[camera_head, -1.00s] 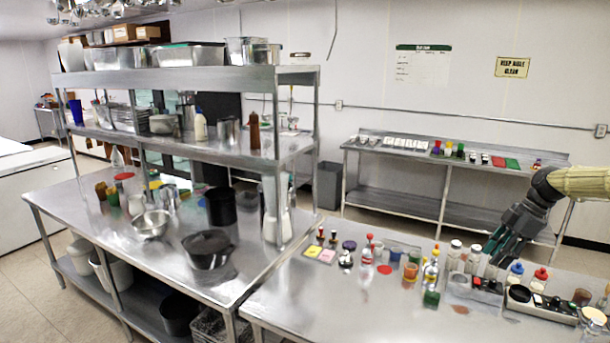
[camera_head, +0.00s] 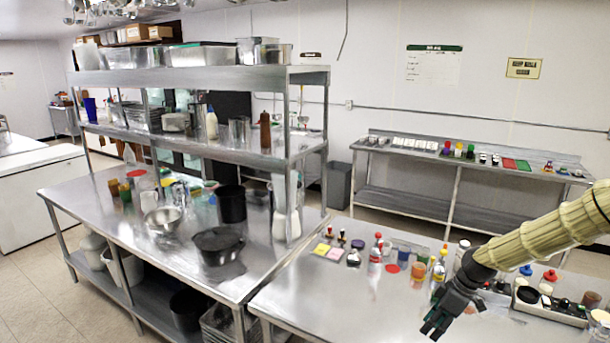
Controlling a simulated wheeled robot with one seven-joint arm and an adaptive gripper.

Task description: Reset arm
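My gripper (camera_head: 438,322) is at the end of my beige-sleeved arm, which enters from the right edge. The gripper is dark and points down and to the left. It hangs in front of the right steel table (camera_head: 330,305), over its front part as seen here.
Several bottles, including a red-capped one (camera_head: 375,256), crowd the right table's back half. A black pot (camera_head: 218,245) and a metal bowl (camera_head: 163,219) sit on the left steel table. A two-tier shelf (camera_head: 205,79) rises there. The right table's left front is bare.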

